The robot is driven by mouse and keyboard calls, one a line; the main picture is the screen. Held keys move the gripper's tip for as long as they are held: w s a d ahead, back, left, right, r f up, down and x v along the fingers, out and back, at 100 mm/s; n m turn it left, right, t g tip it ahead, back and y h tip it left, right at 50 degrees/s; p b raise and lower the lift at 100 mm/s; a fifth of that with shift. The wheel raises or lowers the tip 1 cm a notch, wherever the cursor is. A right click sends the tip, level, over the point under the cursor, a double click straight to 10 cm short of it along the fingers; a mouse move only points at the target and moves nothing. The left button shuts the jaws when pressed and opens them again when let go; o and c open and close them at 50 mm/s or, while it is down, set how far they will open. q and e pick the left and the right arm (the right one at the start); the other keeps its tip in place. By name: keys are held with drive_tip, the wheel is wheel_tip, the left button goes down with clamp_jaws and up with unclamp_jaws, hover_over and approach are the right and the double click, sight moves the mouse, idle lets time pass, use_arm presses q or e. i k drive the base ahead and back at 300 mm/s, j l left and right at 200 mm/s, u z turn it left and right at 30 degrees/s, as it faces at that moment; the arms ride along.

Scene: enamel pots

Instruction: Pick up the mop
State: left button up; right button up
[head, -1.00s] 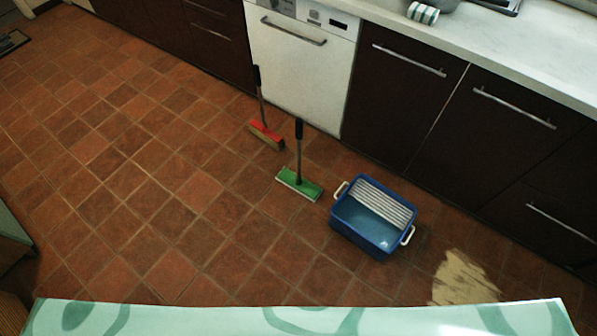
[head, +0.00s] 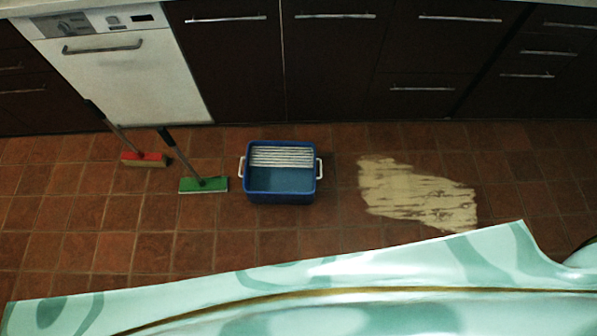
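A mop with a flat green head (head: 203,184) stands on the tiled floor left of the blue bucket, its grey stick with a dark grip leaning up and to the left. A red-headed broom (head: 144,159) with a similar stick stands further left. The blue bucket (head: 281,199) has white side handles and a white ribbed wringer, with bluish water inside. Neither of my grippers shows in the head view.
A beige spill (head: 417,193) lies on the floor right of the bucket. Dark cabinets (head: 335,60) and a white dishwasher (head: 125,70) line the back. A pale green patterned surface (head: 330,300) fills the front edge. Bare tiles (head: 180,245) lie between.

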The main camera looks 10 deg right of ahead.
sight(198, 184)
drive_tip(key=u, duration=0.9)
